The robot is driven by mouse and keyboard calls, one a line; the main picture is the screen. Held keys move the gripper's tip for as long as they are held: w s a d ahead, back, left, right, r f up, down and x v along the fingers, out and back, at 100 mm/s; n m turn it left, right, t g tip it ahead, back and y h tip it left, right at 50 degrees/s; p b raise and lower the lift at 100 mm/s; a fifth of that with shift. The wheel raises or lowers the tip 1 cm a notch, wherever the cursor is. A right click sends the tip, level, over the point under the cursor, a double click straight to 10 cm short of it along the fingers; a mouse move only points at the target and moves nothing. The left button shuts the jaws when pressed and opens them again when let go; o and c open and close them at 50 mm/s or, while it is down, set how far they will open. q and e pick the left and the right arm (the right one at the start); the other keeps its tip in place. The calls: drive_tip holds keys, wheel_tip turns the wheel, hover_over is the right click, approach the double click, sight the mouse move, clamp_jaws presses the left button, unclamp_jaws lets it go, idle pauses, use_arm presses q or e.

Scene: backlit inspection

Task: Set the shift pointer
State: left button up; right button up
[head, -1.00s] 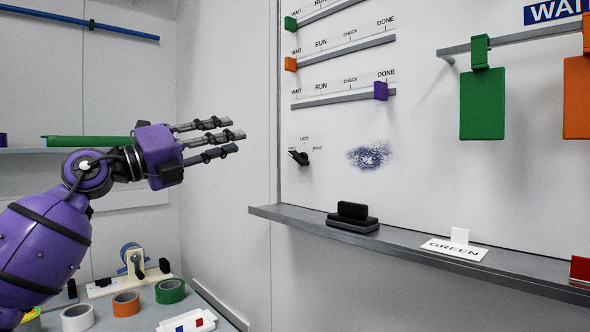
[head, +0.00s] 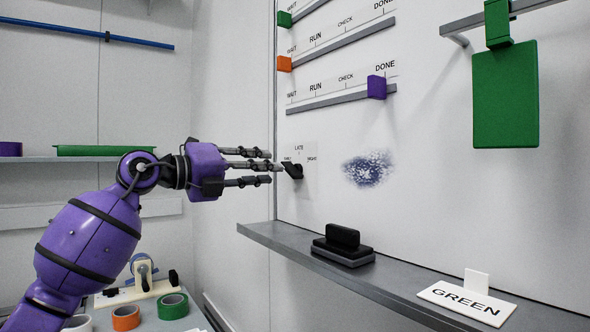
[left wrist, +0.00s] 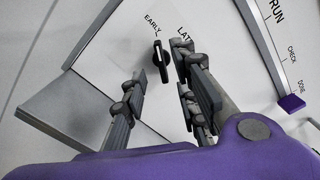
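The shift pointer (head: 292,170) is a small black knob on the white wall board. It also shows in the left wrist view (left wrist: 162,62), where its white-marked end is near the EARLY label. In the head view, LATE is printed above it and another label to its right. My purple left gripper (head: 274,172) is in front of the pointer, its dark fingers spread apart. In the left wrist view the gripper (left wrist: 160,78) has the pointer in the gap beyond its fingertips; I cannot tell whether they touch. My right gripper is not in view.
A grey ledge (head: 400,292) below holds a black eraser-like block (head: 343,241) and a GREEN card (head: 467,300). Slider rails with a purple slider (head: 376,87) are above the pointer. A green plate (head: 505,95) hangs at right. Tape rolls (head: 126,317) are lower left.

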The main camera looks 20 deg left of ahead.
sight(286, 169)
use_arm(q)
drive_tip(key=p+x, duration=0.1)
drive_tip(key=x, duration=0.5)
drive_tip(key=shift+w+d, duration=0.2)
clamp_jaws()
